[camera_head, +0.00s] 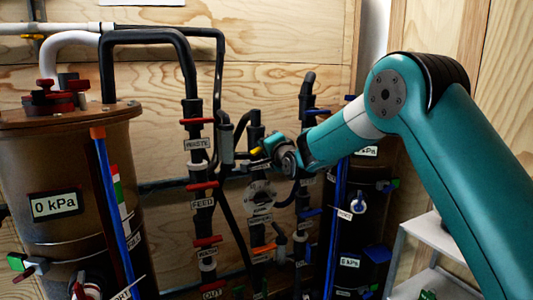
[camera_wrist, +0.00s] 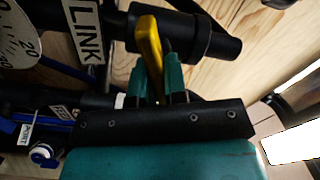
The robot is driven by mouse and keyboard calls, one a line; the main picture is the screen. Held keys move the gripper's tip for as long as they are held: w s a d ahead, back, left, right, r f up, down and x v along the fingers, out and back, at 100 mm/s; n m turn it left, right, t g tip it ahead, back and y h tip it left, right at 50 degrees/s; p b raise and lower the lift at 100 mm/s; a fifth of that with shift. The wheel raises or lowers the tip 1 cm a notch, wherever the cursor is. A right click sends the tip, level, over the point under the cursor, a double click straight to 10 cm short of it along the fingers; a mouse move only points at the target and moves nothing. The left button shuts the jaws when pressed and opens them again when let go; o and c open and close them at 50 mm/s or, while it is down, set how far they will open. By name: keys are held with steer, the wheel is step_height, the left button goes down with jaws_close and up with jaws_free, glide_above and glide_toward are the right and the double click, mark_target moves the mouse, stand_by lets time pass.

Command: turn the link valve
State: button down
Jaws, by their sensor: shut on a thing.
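The link valve's yellow handle (camera_wrist: 148,42) stands at the top centre of the wrist view, on a dark pipe beside a white LINK label (camera_wrist: 86,30). My gripper (camera_wrist: 155,75) has its green fingers on either side of the handle's lower end and is shut on it. In the head view the yellow handle (camera_head: 256,150) shows as a small tip just left of my gripper (camera_head: 267,147). The rest of the valve is partly hidden there by the gripper.
Blue-handled valves (camera_head: 311,212) and an orange handle (camera_head: 264,248) sit close by. A brown tank (camera_head: 65,165) reading 0 kPa stands left, a dark one right. A gauge (camera_wrist: 18,38) is near the label.

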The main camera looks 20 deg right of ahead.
steer(key=shift+f+m+b, duration=0.2)
steer(key=shift+m+b, duration=0.85)
steer(key=shift+m, duration=1.15)
steer(key=c, duration=1.2)
jaws_free()
steer(key=shift+o, duration=0.2)
steer(key=shift+s+d, duration=0.1)
steer(key=shift+s, duration=0.05)
steer(key=s+d+b, duration=0.2)
steer(key=s+d, duration=0.1)
steer(key=s, duration=1.4)
